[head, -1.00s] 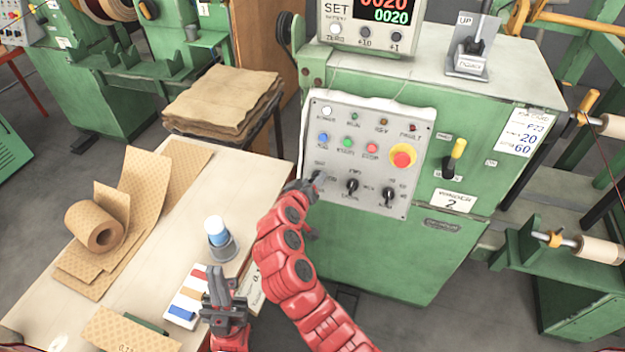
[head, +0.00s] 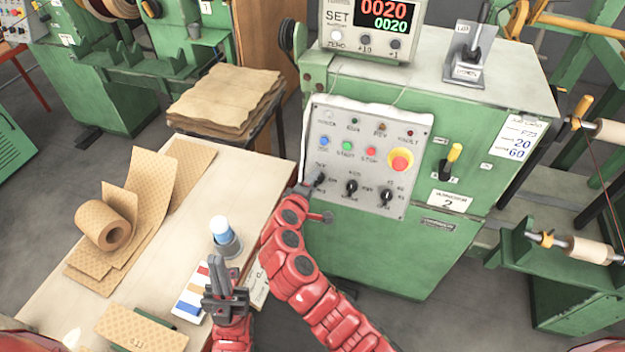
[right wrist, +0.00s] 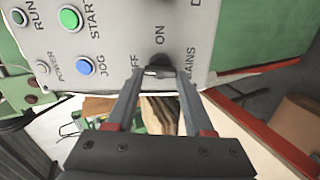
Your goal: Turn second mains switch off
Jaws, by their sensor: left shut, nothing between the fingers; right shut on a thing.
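The green winder (head: 390,250), labelled 2, carries a grey control panel (head: 365,130). Its mains switch, a small black knob (right wrist: 158,70) at the panel's lower left, sits between the fingertips of my right gripper (right wrist: 152,72). The right gripper also shows in the head view (head: 308,184), shut on the knob and partly hiding it. The knob's bar appears to lie towards the OFF mark. The power lamp (head: 329,115) looks grey and unlit. My left gripper (head: 217,263) is shut and empty above the table.
Two more black knobs (head: 352,187) and a red emergency stop (head: 400,160) are on the panel. A lit counter display (head: 385,15) stands on top. The table (head: 185,225) holds a paper roll (head: 103,225), a blue-capped jar (head: 222,232) and a colour card (head: 190,292).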

